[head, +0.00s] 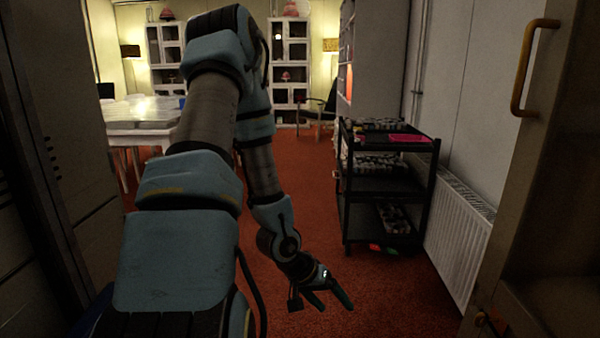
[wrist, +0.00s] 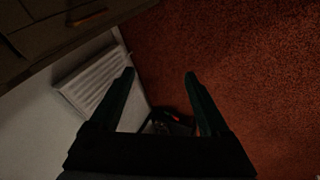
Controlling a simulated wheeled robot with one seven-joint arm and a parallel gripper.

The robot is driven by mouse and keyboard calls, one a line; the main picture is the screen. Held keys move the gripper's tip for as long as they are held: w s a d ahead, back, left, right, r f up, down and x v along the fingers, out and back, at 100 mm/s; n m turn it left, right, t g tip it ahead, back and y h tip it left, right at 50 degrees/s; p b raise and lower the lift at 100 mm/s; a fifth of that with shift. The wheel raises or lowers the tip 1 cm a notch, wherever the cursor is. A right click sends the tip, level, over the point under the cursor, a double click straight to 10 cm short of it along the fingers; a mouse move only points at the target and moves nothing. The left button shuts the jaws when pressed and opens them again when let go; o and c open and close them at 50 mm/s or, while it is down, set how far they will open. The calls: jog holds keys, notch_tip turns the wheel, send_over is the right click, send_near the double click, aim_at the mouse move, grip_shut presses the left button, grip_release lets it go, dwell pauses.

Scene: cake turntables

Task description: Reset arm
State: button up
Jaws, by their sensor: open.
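My arm reaches forward and down across the middle of the head view. My gripper (head: 332,302) hangs low above the red carpet, left of and nearer than the black cart. Its two dark fingers are spread apart and hold nothing. In the wrist view my gripper (wrist: 160,75) is also open, with carpet, wall and radiator seen beyond and between the fingers.
A black shelf cart (head: 388,185) stands at the right, by a white radiator (head: 461,235). A brown door with a handle (head: 528,65) is at the near right. Dark cabinets (head: 45,170) flank the left. A white table (head: 140,115) stands farther back. Red carpet (head: 385,305) is clear around the gripper.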

jog(key=w+a+r+n+y, duration=0.2)
jog(key=a+r+y, duration=0.4)
jog(key=a+r, duration=0.65)
jog(key=s+a+r+p, duration=0.1)
jog(key=s+r+p, duration=0.1)
jog(key=r+p, duration=0.5)
jog(key=s+r+p, duration=0.2)
jog(key=r+p, duration=0.6)
jog(key=r, duration=0.5)
jog(key=shift+s+a+r+n, duration=0.35)
jog(key=shift+s+r+n, duration=0.05)
